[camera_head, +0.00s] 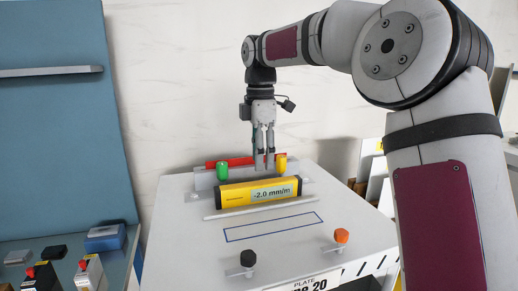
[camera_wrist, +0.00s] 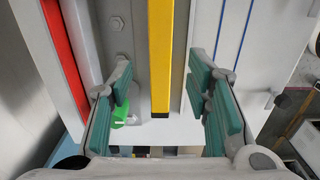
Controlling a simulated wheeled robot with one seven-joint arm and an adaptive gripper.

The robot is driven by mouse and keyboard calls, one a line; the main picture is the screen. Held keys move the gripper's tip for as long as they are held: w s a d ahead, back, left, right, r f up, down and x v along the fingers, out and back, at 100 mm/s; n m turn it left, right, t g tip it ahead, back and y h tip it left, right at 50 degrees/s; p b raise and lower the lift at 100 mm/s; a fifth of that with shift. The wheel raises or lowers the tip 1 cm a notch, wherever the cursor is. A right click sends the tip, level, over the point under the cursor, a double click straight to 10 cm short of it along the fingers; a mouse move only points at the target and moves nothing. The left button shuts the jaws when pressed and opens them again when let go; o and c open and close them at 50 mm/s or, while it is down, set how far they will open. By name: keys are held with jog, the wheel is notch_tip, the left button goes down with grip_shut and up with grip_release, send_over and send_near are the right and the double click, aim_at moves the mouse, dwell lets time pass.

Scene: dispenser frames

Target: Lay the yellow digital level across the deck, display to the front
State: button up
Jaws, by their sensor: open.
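The yellow digital level (camera_head: 258,192) rests lengthwise at the back of the grey deck (camera_head: 190,243). Its display faces the front and reads -2.0 mm/m. A blue outlined rectangle (camera_head: 273,226) is on the deck in front of it and is empty. My gripper (camera_head: 265,166) points down above the level, near its right half. In the wrist view, the level (camera_wrist: 160,60) runs between the open green-padded fingers (camera_wrist: 164,95), with a gap on both sides. One black end of the level shows at the bottom.
A thin white strip (camera_head: 257,208) lies between level and rectangle. Behind the level are a grey rail (camera_head: 205,180), a red bar (camera_head: 212,164), a green knob (camera_head: 222,171) and a yellow knob (camera_head: 280,163). Black (camera_head: 248,258) and orange (camera_head: 341,236) knobs stand at the front.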

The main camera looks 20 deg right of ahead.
jog(key=shift+s+r, duration=0.1)
jog(key=shift+r, duration=1.35)
jog(key=s+a+m+t+h, duration=0.1)
jog(key=s+a+m+t, duration=0.15)
jog(key=s+m, duration=1.05)
jog(key=s+d+f+m+t, duration=0.1)
jog(key=s+f, duration=0.1)
jog(key=s, duration=0.4)
jog(key=s+f+m+t, duration=0.1)
jog(key=s+f+m, duration=0.1)
jog(key=s, duration=0.4)
jog(key=s+d+f+m+t+y, duration=0.1)
jog(key=s+f+m, duration=0.1)
jog(key=s+f, duration=0.2)
jog(key=shift+s+d+f, duration=0.25)
jog(key=shift+s+d, duration=0.05)
jog(key=shift+s, duration=0.9)
